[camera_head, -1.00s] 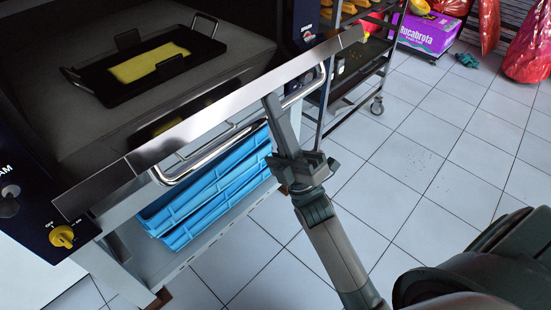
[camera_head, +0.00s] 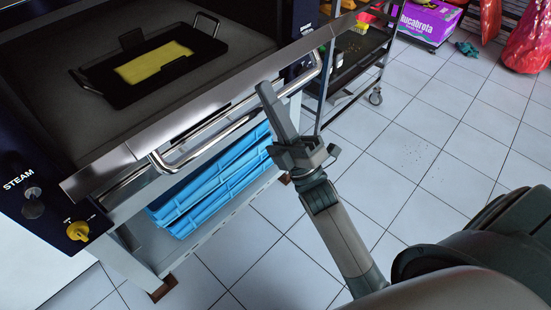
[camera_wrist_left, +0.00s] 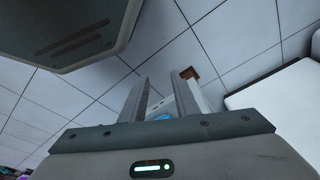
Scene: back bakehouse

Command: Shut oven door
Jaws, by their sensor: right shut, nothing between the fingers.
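The oven door (camera_head: 200,118) is open in the head view, with its pale steel front edge slanting from lower left to upper right. Its bar handle (camera_head: 208,146) runs along the front. My right gripper (camera_head: 264,88) is shut and empty, with its fingertips at the handle's right half; I cannot tell whether they touch it.
Blue crates (camera_head: 215,185) are stacked below the oven. A yellow knob (camera_head: 78,231) is on the left panel. A dark wheeled rack (camera_head: 358,58) stands right of the oven, with a purple box (camera_head: 428,20) and red bags (camera_head: 527,45) beyond. The tiled floor at right is mostly clear.

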